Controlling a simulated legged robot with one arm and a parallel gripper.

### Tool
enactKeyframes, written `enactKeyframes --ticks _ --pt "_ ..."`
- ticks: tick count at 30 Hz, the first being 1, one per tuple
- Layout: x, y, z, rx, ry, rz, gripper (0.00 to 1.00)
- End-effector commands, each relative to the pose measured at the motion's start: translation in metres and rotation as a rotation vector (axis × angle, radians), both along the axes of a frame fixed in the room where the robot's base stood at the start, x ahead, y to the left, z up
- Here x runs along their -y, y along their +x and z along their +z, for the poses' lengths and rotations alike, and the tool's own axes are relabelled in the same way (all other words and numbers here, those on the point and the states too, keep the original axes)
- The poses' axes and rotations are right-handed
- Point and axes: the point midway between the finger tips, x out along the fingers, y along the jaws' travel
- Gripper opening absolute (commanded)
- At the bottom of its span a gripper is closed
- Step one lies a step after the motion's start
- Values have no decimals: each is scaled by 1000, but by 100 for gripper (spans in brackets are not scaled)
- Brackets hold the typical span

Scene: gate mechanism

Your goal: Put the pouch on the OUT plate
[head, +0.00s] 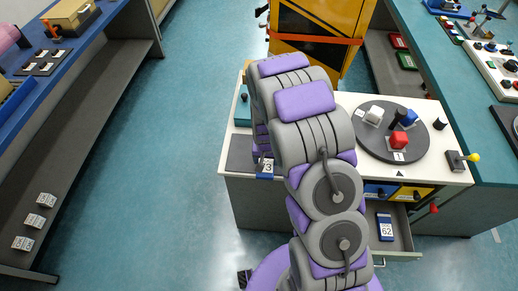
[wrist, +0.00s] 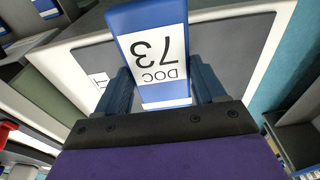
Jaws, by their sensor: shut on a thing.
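The blue pouch (wrist: 125,18) has a white label reading DOC 73, upside down in the wrist view. My gripper (wrist: 160,88) is shut on it, with one dark blue finger on each side. In the head view, part of the pouch (head: 265,176) shows beside my arm, at the front edge of a dark grey plate (head: 241,154). This plate lies on the left of the white cabinet top; it also shows behind the pouch in the wrist view (wrist: 235,52). No OUT marking is legible. I cannot tell whether the pouch touches the plate. My arm hides the gripper in the head view.
A round dark turntable (head: 372,148) carries white, red, blue and black pieces. An open drawer (head: 403,238) below holds another blue item labelled 62 (head: 386,228). A yellow-black machine (head: 318,35) stands behind. Open floor (head: 180,180) lies left.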

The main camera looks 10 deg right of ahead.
Motion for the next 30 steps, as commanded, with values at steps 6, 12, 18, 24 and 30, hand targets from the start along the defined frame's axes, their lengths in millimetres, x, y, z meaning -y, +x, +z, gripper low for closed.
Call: enactKeyframes --ticks 6,12,18,24,30 --pt "-4 39 -6 -3 -1 2 37" --pt "-6 70 -8 0 -1 2 37" --pt "-8 82 -9 -3 0 0 37" --pt "-8 83 -24 -4 0 0 37" --pt "-8 82 -45 -4 0 0 37"
